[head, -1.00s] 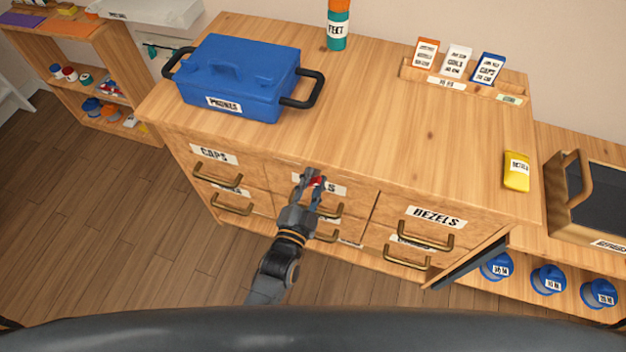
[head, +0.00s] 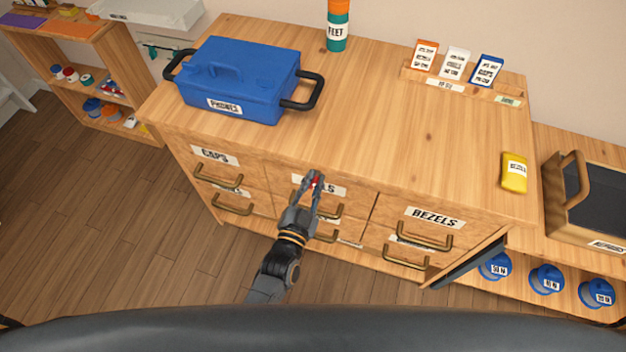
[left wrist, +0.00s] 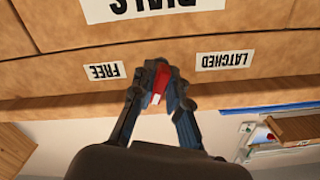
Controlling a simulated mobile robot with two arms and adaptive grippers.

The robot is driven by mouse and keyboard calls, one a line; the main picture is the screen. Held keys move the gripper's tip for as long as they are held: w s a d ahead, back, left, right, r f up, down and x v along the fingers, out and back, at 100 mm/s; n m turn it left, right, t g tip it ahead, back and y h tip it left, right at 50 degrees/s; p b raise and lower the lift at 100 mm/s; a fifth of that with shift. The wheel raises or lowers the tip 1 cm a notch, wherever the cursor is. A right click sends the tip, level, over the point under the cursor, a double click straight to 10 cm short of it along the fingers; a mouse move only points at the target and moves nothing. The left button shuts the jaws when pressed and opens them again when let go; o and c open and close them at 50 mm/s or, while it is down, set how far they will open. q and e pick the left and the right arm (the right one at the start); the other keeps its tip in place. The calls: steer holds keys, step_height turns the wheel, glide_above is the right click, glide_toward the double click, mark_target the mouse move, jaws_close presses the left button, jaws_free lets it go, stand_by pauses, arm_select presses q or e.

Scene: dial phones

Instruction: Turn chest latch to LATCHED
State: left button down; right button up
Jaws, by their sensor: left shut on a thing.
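The chest (head: 350,145) is a wooden drawer unit with labelled drawers. The latch (left wrist: 158,88) is a small red piece at the chest's top front edge, above the middle drawer labelled DIALS (left wrist: 150,5). In the left wrist view it sits between the FREE label (left wrist: 102,72) and the LATCHED label (left wrist: 225,60), which appear upside down. My left gripper (head: 315,182) is shut on the latch, and its fingers hide most of it. The left gripper also shows in the left wrist view (left wrist: 160,90). My right gripper is not in view.
A blue PHONES case (head: 240,80) stands on the chest's left top. A FEET bottle (head: 337,30), a rack of small boxes (head: 445,86) and a yellow item (head: 514,172) are also on top. Brass handles (head: 425,240) jut from the drawers. The middle top is clear.

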arm_select(q)
steer(key=n, duration=0.3)
steer(key=shift+n, duration=0.4)
steer(key=n, duration=0.3)
steer(key=shift+n, duration=0.3)
steer(key=n, duration=0.6)
steer(key=shift+d, duration=0.1)
steer(key=c, duration=1.4)
jaws_free()
